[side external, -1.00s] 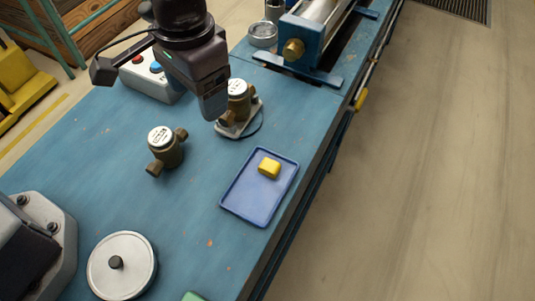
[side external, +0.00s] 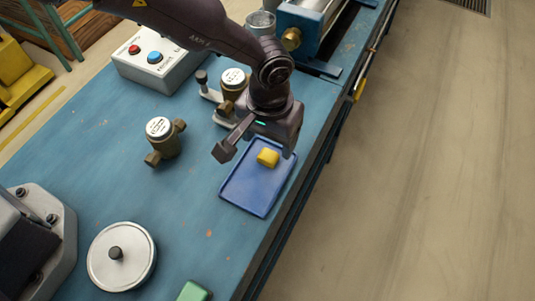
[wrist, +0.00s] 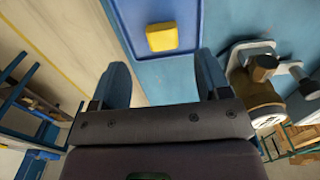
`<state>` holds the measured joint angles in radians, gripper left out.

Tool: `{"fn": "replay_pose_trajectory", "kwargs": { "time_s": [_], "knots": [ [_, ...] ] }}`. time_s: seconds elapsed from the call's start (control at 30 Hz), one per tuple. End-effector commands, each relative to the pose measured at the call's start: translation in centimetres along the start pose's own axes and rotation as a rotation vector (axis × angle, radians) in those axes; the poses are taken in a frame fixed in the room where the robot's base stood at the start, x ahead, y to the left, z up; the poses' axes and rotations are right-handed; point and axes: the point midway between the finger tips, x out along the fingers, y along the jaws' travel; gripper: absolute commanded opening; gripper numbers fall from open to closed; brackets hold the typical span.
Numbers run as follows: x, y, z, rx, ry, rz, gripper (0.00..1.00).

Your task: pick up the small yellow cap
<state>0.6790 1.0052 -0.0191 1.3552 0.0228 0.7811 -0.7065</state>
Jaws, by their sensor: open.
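The small yellow cap (side external: 268,158) lies on the blue tray (side external: 245,205) near the tray's far end. In the wrist view the cap (wrist: 162,37) sits on the tray (wrist: 187,12), ahead of my fingers and roughly between them sideways. My gripper (wrist: 163,78) is open and empty, with its two fingers apart. In the side view my gripper (side external: 262,150) hangs above the far end of the tray, close to the cap. I cannot tell the exact height of the fingertips above the tray.
A brass meter (side external: 162,140) stands left of the tray. Another meter (side external: 233,84) stands on a clamp behind my gripper. A control box (side external: 155,70) with red and blue buttons is at the back. A round metal disc (side external: 120,257) lies at the front. The bench edge is right of the tray.

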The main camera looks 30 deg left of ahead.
Motion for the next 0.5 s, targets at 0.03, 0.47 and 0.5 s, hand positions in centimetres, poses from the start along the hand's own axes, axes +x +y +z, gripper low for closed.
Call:
{"fn": "replay_pose_trajectory", "kwargs": {
  "time_s": [0.03,0.47,0.5],
  "knots": [
    [0.3,0.0,0.0,0.0,0.0,0.0,0.7],
    [5.3,-0.3,0.1,0.002,-0.001,-0.001,0.7],
    [5.5,-0.3,0.1,0.002,0.0,0.0,0.7]
  ]
}}
